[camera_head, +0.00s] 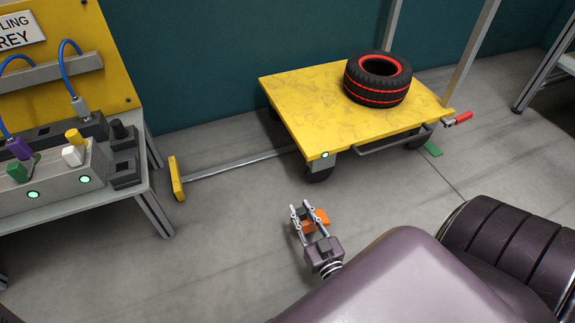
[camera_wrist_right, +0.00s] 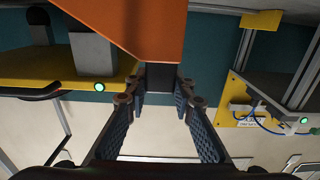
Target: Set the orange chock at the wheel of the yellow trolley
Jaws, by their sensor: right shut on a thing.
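The orange chock (camera_head: 320,217) is held in my right gripper (camera_head: 304,211), above or near the grey floor in front of the trolley; its height is hard to tell. In the right wrist view the chock (camera_wrist_right: 130,22) fills the top middle, and the fingers (camera_wrist_right: 160,97) are shut on a dark block joined to it. The yellow trolley (camera_head: 310,95) stands behind. Its near-left wheel (camera_head: 319,173) is dark, partly hidden under the deck, and beyond the chock, with a gap between them. My left gripper is not in view.
A black tyre with red stripes (camera_head: 378,80) lies on the trolley. A bar with a yellow end plate (camera_head: 176,178) runs out left along the floor. A workbench (camera_head: 80,205) stands at the left. A red-handled clamp (camera_head: 457,119) is at the trolley's right corner.

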